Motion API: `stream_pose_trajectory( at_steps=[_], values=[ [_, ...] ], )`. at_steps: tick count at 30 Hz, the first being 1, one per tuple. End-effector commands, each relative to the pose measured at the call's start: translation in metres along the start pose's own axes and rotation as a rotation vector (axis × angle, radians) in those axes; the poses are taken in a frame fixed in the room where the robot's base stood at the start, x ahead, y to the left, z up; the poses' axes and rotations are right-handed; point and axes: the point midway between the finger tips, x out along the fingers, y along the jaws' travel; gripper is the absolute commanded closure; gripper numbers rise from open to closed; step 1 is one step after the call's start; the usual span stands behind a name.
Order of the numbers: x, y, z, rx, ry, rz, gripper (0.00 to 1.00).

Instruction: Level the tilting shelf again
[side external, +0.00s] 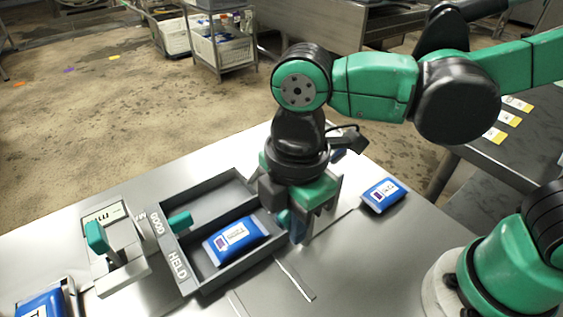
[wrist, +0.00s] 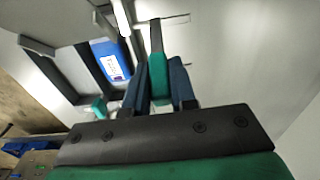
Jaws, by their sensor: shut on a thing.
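My gripper (side external: 298,228) is low at the right end of the grey two-compartment tray (side external: 238,175). In the wrist view its fingers (wrist: 160,88) are shut on a green handle (wrist: 158,68) with a dark grey bar running from it. In the side view my gripper mostly hides that handle. I cannot tell which part is the tilting shelf, or its tilt. The tray carries "GOOD" and "HELD" labels; a blue pouch (side external: 236,240) lies in the HELD compartment. The pouch also shows in the wrist view (wrist: 112,62).
A stand with a green lever (side external: 96,238) is left of the tray. Another green tab (side external: 180,220) sits at the tray's left end. One blue pouch (side external: 383,195) lies right of my gripper, another (side external: 40,303) at lower left.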

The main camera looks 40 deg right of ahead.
Motion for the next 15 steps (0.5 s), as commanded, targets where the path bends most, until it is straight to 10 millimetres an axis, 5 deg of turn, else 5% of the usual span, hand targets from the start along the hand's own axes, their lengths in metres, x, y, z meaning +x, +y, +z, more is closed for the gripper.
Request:
stream_pose_trajectory(
  at_steps=[15],
  values=[
    [-0.005, 0.000, 0.029, 0.010, 0.370, 0.001, 1.00]
  ],
)
